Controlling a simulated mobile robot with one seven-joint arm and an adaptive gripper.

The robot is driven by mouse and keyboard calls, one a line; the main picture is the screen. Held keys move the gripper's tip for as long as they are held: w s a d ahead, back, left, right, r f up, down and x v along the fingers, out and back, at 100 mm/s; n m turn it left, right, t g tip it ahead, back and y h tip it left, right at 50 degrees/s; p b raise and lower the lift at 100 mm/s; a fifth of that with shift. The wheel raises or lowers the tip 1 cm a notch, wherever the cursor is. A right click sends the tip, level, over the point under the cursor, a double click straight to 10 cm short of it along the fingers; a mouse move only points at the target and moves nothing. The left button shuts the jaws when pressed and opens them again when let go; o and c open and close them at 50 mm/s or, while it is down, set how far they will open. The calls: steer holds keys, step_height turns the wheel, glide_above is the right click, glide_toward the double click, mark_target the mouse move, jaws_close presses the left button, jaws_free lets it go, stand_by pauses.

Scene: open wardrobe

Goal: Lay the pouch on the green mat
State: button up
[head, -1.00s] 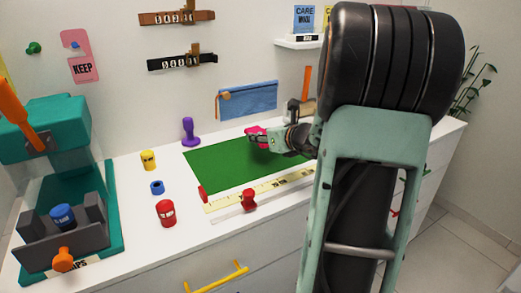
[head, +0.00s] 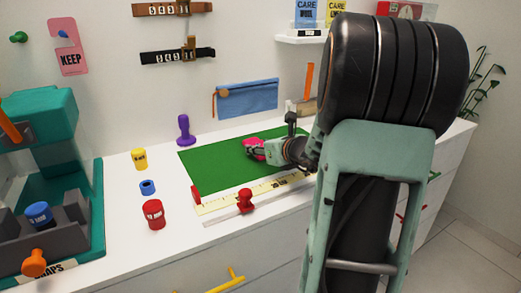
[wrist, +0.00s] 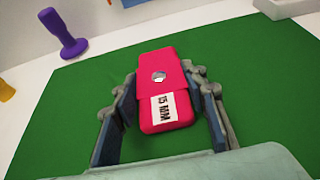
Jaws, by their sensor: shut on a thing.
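My gripper (head: 265,150) is shut on a pink, flat, case-like thing (wrist: 168,82) with a small hexagonal stud and a white label that seems to read "15 MM". Its fingers flank its sides in the wrist view. The pink thing also shows in the head view (head: 252,146), over the green mat (head: 215,165). I cannot tell whether it touches the mat. A blue zipped pouch (head: 248,98) with a round tan tag is upright against the wall behind the mat. My arm hides the mat's right part in the head view.
A purple-handled tool (head: 184,130) stands by the mat's back left corner. Yellow (head: 139,159), blue (head: 147,187) and red (head: 153,214) small items stand left of it. A ruler (head: 235,194) and red-knobbed bar (head: 245,202) line the front. A teal press (head: 95,215) stands far left.

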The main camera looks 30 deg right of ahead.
steer(key=shift+f, duration=0.15)
steer(key=o, duration=1.1)
steer(key=shift+r, duration=0.2)
steer(key=p+v, duration=0.3)
steer(key=v, duration=0.8)
steer(key=shift+s+r, duration=0.1)
steer(key=shift+s, duration=0.4)
steer(key=shift+w+a, duration=0.1)
steer(key=shift+a, duration=0.05)
